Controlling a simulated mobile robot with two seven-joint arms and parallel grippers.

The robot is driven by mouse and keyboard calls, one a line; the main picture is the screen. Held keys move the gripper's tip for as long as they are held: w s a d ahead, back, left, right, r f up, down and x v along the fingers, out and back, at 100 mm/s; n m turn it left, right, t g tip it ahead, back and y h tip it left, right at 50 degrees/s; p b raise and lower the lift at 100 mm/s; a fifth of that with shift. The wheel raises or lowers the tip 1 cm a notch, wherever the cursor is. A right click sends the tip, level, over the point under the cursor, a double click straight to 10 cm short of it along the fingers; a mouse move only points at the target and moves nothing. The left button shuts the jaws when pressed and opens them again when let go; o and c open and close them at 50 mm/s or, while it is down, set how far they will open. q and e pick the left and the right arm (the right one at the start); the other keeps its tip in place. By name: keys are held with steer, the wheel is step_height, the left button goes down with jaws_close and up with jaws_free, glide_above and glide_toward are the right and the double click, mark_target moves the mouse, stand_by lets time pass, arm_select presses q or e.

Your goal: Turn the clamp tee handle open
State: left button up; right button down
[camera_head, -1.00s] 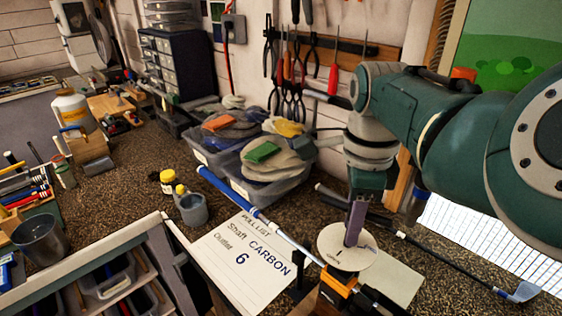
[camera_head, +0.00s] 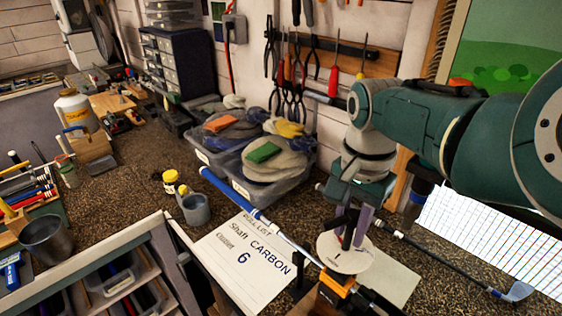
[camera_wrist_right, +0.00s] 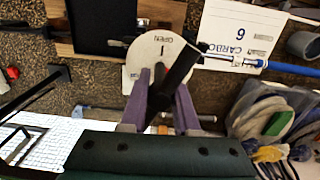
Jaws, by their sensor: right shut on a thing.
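The clamp tee handle (camera_wrist_right: 178,68) is a black bar standing over a pale round disc (camera_head: 340,262). The disc also shows in the wrist view (camera_wrist_right: 142,50), marked "OPEN". My right gripper (camera_head: 351,236) points down at the disc, with its purple fingers shut on the tee handle. In the wrist view the bar lies at a slant between the fingers (camera_wrist_right: 160,90). The clamp (camera_head: 338,284), with an orange part, is below the disc. A club with a blue grip (camera_head: 230,192) runs to the clamp. My left gripper is not in view.
A sheet reading "CARBON 6" (camera_head: 240,268) lies left of the clamp. Another club (camera_head: 440,258) lies to the right. A grey cup (camera_head: 196,209) stands on the speckled bench, with bare room left of it.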

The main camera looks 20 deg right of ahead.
steer(key=n, duration=0.3)
steer(key=shift+r+n, duration=0.1)
steer(key=shift+n, duration=0.3)
steer(key=n+p, duration=0.1)
steer(key=n, duration=1)
steer(key=shift+n, duration=0.3)
steer(key=n, duration=1)
steer(key=shift+n, duration=0.5)
